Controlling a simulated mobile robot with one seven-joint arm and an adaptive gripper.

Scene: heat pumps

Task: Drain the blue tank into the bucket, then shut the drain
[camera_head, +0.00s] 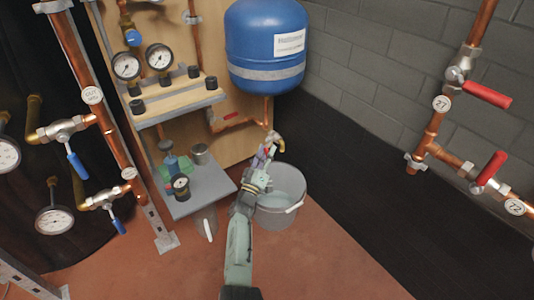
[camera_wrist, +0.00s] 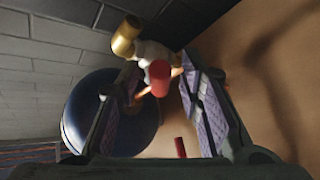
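The blue tank (camera_head: 266,45) hangs on the wooden board, with a copper pipe below it; its side also shows in the wrist view (camera_wrist: 85,125). A brass drain outlet (camera_head: 277,139) sits at the pipe's lower end, above the grey bucket (camera_head: 283,217). In the wrist view the outlet (camera_wrist: 126,36) joins a pale valve body with a red handle (camera_wrist: 159,75). My gripper (camera_head: 266,152) is at the drain valve, above the bucket. Its fingers (camera_wrist: 163,82) are open on either side of the red handle, with gaps visible. Flow from the outlet cannot be made out.
A grey shelf (camera_head: 205,191) with a gauge and small items stands left of the bucket. Pressure gauges (camera_head: 159,57) are on the board. Pipes with a red-handled valve (camera_head: 487,94) are at right, blue-handled valves (camera_head: 78,165) at left. The floor in front is clear.

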